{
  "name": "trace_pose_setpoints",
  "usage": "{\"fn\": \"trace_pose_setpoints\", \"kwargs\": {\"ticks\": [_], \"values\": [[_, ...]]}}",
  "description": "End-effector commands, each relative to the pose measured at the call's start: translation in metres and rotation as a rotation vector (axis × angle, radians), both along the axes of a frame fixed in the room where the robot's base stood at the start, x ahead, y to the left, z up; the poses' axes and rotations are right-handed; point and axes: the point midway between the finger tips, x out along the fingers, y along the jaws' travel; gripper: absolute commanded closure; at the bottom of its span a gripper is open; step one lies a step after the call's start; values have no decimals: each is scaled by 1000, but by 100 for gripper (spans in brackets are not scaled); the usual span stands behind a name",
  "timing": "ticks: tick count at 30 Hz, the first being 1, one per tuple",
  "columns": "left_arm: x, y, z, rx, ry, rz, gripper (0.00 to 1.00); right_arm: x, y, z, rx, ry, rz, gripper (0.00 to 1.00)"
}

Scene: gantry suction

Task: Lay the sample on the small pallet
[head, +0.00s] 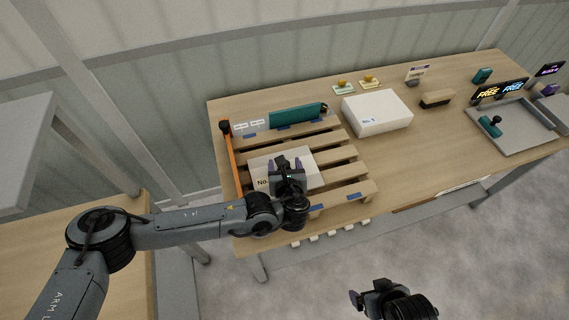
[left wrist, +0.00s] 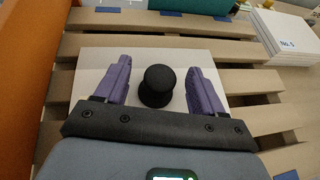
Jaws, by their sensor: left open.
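A flat white sample sheet (head: 306,155) with a "No" label lies on the slats of the wooden pallet (head: 345,171). In the left wrist view, the white sheet (left wrist: 92,60) has a round black knob (left wrist: 157,86) standing on it. My left gripper (head: 285,164) is over the sheet. Its purple fingers are open on either side of the knob, with gaps visible on both sides in the left wrist view (left wrist: 160,68). My right gripper (head: 367,292) is low in the head view, away from the table; its jaw opening is unclear.
An orange bar (head: 233,160) runs along the pallet's left side, and a teal block (head: 297,115) lies at its back. A white stack (head: 377,112) labelled "No. 5" stands right of the pallet. A grey tray (head: 519,130) holds a teal, black-knobbed tool (head: 489,126).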

Motion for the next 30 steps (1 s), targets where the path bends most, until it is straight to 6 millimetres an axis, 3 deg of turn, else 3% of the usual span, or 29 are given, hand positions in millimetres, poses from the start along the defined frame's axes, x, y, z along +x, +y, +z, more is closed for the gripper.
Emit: {"fn": "trace_pose_setpoints", "kwargs": {"ticks": [18, 25, 30], "values": [[-81, -9, 41, -2, 0, -1, 31, 0, 2, 5, 10, -1, -6, 6], [-95, -13, 43, -30, 12, 4, 31, 0, 2, 5, 10, -1, -6, 6], [-121, -32, 36, -207, 88, 41, 31, 0, 2, 5, 7, -1, -5, 6]]}}
